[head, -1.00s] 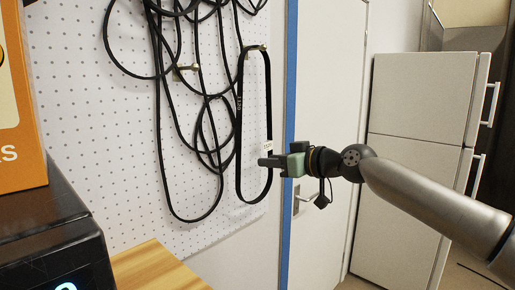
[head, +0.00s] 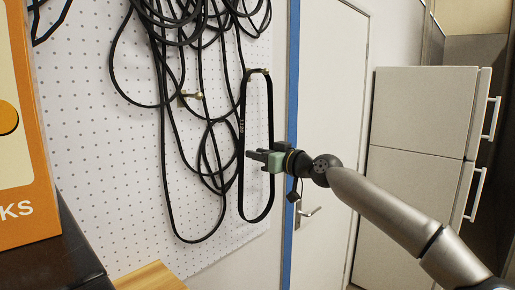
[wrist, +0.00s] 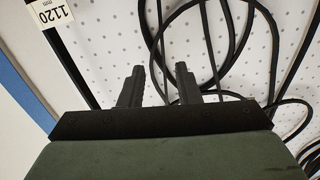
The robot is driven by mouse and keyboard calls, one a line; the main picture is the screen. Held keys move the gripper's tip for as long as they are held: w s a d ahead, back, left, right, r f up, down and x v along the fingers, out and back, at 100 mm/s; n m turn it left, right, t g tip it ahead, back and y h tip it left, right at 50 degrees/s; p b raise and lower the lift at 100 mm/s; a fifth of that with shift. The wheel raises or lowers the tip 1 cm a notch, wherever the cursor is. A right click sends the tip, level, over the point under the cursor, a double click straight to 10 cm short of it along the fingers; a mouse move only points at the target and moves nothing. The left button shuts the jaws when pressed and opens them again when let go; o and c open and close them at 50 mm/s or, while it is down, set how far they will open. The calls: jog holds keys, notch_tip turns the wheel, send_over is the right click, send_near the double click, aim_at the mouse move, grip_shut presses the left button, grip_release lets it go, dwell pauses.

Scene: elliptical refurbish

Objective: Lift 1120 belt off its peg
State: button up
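The 1120 belt (head: 243,130) is a long black loop hanging from a brass peg (head: 257,71) on the pegboard. My gripper (head: 255,156) is in front of the loop's middle and hides part of its right strand. In the wrist view the white "1120 mm" label (wrist: 55,12) sits on a black strand at the upper left, left of both fingers. My gripper (wrist: 158,75) shows there with its two fingers apart. A thin black strand shows behind the gap between them. I see nothing clamped.
Several tangled black belts (head: 160,90) hang left of the 1120 belt, with another peg (head: 190,95) among them. A white door (head: 330,110) with a handle and a fridge (head: 420,150) stand to the right. An orange box (head: 25,190) is at the left edge.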

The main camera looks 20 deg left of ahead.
jog(key=p+x, duration=0.3)
jog(key=x, duration=0.2)
jog(key=shift+s+a+f, duration=0.1)
jog(key=shift+s, duration=0.1)
grip_shut()
